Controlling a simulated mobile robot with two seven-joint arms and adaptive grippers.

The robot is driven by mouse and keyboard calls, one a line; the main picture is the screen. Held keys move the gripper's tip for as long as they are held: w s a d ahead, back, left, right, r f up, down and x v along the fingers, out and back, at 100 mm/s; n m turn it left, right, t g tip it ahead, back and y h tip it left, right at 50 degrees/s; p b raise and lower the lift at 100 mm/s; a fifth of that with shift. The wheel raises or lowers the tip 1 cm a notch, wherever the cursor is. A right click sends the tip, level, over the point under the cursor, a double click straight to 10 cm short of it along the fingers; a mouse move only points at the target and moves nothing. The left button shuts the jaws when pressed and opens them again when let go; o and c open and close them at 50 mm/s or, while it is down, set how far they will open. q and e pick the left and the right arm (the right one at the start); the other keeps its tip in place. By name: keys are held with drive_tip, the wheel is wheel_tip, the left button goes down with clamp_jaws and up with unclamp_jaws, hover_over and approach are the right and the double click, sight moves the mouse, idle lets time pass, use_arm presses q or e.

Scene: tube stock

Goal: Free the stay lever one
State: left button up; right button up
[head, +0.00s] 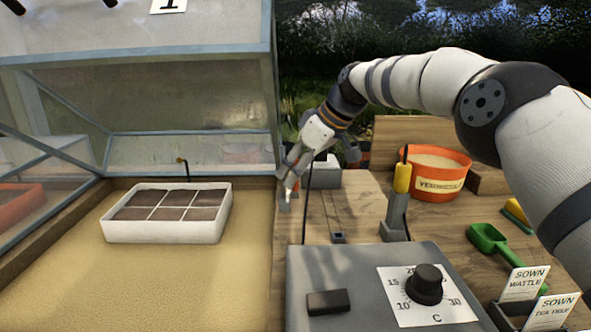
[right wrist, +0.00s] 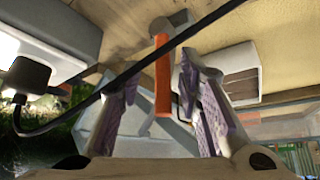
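The stay lever shows in the right wrist view as an orange-red bar (right wrist: 162,80) with a grey round end (right wrist: 167,24). It lies between the two fingers of my right gripper (right wrist: 158,85), which are apart, with a gap on the left side; whether the right finger touches it I cannot tell. In the head view my right gripper (head: 292,182) points down at the right edge of the sand bed, and it hides most of the lever. The glazed lid (head: 190,85), with a label "1" (head: 168,5), stands raised over the bed. My left gripper is out of view.
A white cell tray (head: 160,231) stands on the sand. A black cable (right wrist: 130,75) crosses before the right wrist camera. Right of the bed are a grey dial box (head: 345,270), a yellow-handled tool (head: 402,178), an orange tub (head: 438,170) and a green scoop (head: 488,238).

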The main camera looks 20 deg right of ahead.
drive_tip(key=shift+r, duration=0.1)
drive_tip(key=v, duration=1.2)
